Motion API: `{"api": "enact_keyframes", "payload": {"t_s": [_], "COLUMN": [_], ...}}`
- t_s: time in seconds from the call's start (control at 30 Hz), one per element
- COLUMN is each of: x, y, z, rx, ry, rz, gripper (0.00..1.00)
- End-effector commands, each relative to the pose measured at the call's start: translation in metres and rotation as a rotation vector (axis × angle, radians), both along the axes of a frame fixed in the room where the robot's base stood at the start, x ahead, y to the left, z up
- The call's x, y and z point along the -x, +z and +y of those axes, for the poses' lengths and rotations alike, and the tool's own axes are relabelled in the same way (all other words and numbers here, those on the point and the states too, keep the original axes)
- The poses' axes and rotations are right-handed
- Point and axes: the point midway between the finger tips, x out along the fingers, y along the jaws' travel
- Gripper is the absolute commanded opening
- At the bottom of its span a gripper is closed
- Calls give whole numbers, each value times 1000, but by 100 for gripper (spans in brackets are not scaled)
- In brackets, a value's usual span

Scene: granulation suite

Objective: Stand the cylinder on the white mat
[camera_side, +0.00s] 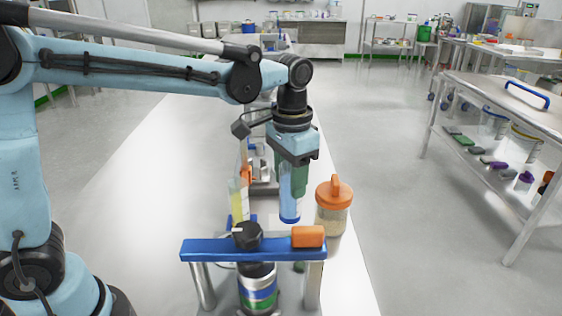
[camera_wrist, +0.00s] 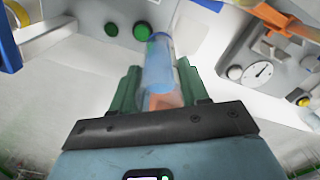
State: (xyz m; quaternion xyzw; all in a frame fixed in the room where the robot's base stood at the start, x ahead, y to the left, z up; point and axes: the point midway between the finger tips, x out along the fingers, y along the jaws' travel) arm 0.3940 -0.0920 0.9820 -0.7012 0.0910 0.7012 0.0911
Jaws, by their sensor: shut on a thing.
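The cylinder (camera_side: 289,207) is a clear blue tube with a darker blue lower end. In the side view it hangs nearly upright below my gripper (camera_side: 293,186), left of an orange-lidded jar. Its lower end appears to be above the bench. In the wrist view the cylinder (camera_wrist: 160,72) lies between the two green fingers of my gripper (camera_wrist: 160,88), which are shut on it. Something orange shows through its near end. I cannot pick out a distinct white mat against the pale bench (camera_side: 140,200).
The orange-lidded jar (camera_side: 333,208) stands close right of the cylinder. A blue-topped stand (camera_side: 215,249) with an orange block (camera_side: 308,237) and a black-capped bottle (camera_side: 257,283) is in front. A dial instrument (camera_wrist: 262,72) is at right in the wrist view. The bench's left side is clear.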

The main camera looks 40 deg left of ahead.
Motion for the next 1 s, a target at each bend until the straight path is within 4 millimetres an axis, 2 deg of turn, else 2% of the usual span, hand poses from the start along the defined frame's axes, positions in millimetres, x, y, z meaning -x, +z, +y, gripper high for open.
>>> {"api": "enact_keyframes", "payload": {"t_s": [0.03, 0.2, 0.33, 0.47, 0.73, 1.0], "x": [-8, -26, -35, -37, -37, -37], "y": [-7, -26, -35, -40, -73, -77], "z": [10, 36, 47, 50, 50, 50], "rx": [0, 0, 0, 0, 0, 0], "ry": [5, 4, 1, -2, -2, -2], "rz": [0, 0, 0, 0, 0, 0], "gripper": [0, 0, 0, 0, 0, 0]}}
